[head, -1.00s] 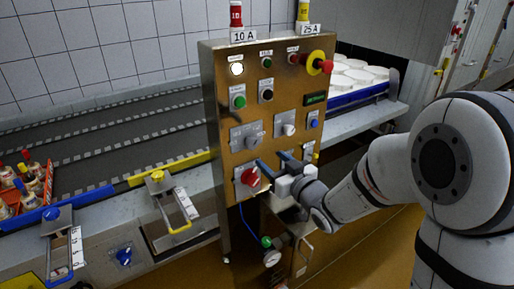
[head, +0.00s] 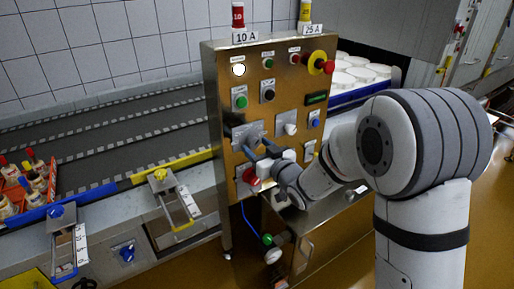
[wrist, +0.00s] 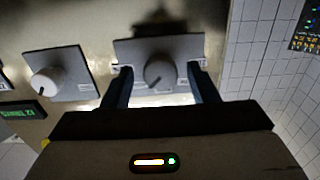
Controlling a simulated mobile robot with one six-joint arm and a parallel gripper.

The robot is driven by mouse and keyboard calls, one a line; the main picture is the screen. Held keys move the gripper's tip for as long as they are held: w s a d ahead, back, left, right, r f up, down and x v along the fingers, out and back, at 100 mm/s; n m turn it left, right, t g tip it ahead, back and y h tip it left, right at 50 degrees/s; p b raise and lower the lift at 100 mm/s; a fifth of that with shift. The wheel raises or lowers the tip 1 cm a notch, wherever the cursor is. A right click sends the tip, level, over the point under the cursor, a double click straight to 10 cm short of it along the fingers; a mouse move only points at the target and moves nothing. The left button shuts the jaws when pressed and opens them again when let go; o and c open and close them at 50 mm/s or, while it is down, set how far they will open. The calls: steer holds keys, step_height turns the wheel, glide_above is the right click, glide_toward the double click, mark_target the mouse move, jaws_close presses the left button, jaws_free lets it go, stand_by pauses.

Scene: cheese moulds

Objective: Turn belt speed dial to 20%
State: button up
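A grey round dial (wrist: 159,72) sits on a square light plate (wrist: 128,50) in the wrist view. In the head view its plate (head: 239,132) is at mid-height on the left of the brass-coloured panel, and the fingers partly cover the dial. No label or scale can be read, so I cannot confirm its name or setting. My gripper (wrist: 160,76) is open, with one dark finger on each side of the dial, apart from it. In the head view my gripper (head: 258,148) is right in front of the panel at this dial.
A white knob (wrist: 47,82) on its own plate and a green display (wrist: 20,115) are beside it. A red knob (head: 250,176) is just below my gripper. A red-and-yellow emergency button (head: 320,62) is at the panel's upper right. Conveyors (head: 120,145) run at left.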

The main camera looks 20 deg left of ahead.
steer(key=c, duration=0.9)
